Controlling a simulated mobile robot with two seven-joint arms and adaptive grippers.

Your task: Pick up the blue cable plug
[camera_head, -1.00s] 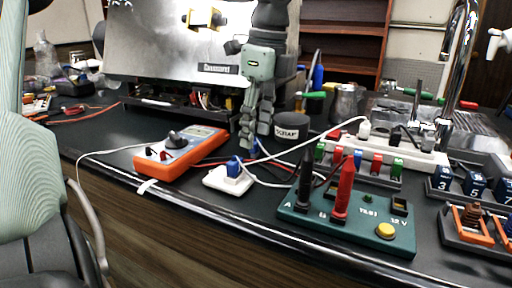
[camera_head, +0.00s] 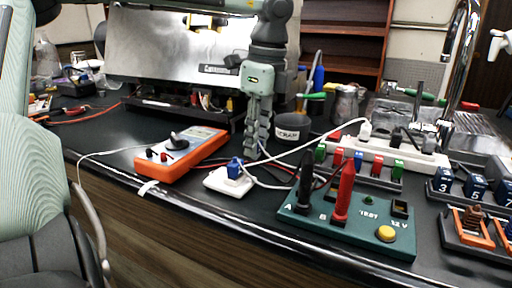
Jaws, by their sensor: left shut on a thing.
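My left gripper (camera_head: 256,152) hangs fingers-down over the bench in the middle of the picture, its fingers close together. It is shut on the blue cable plug, which the fingers almost wholly hide. A white cable (camera_head: 310,144) runs from near the fingertips up right to the power strip. Just left of the fingertips, a blue plug-like piece (camera_head: 235,167) stands on a white base (camera_head: 222,182) on the bench. My right gripper is not in view.
An orange multimeter (camera_head: 180,151) lies left of the white base. A green tester (camera_head: 350,222) with black and red probes is at the front right. A black scrap cup (camera_head: 292,129) stands close right of the gripper. The white power strip (camera_head: 430,157) is behind the tester.

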